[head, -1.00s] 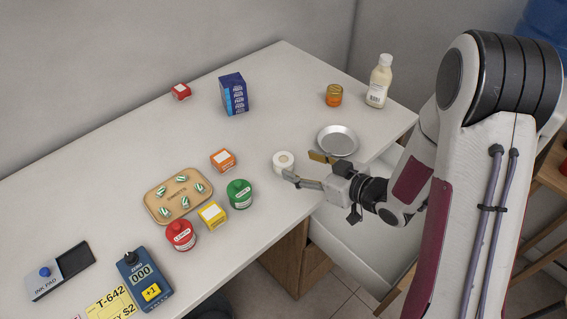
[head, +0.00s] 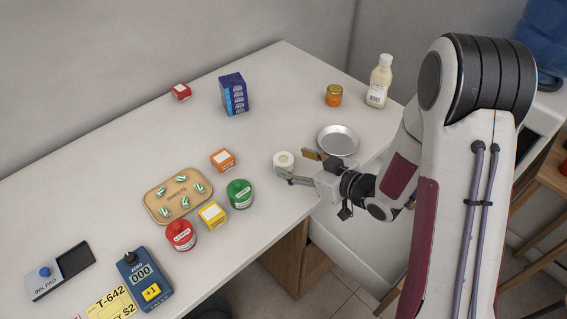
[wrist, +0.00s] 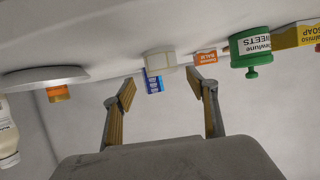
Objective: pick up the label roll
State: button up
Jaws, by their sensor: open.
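The label roll (head: 284,161) is a small white roll with a hole in its top, standing on the counter near its front edge. My gripper (head: 298,167) is open and low over the counter, just to the right of the roll, with its fingers pointing at it. In the wrist view, which is upside down, the roll (wrist: 160,63) appears ahead, between and beyond the two open fingertips of my gripper (wrist: 161,84). It does not look held. Whether a fingertip touches it, I cannot tell.
A metal dish (head: 338,140) stands close behind my gripper. A green jar (head: 239,194), an orange box (head: 222,160) and a yellow box (head: 212,215) stand left of the roll. A blue box (head: 233,94) is farther back. The counter between the blue box and the roll is clear.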

aim_at(284, 159)
jog(key=shift+w+a, duration=0.1)
jog(key=shift+w+a+f, duration=0.25)
jog(key=shift+w+a, duration=0.05)
jog(key=shift+a, duration=0.2)
jog(key=shift+x, duration=1.85)
jog(key=shift+r, duration=0.1)
jog(key=c, duration=1.2)
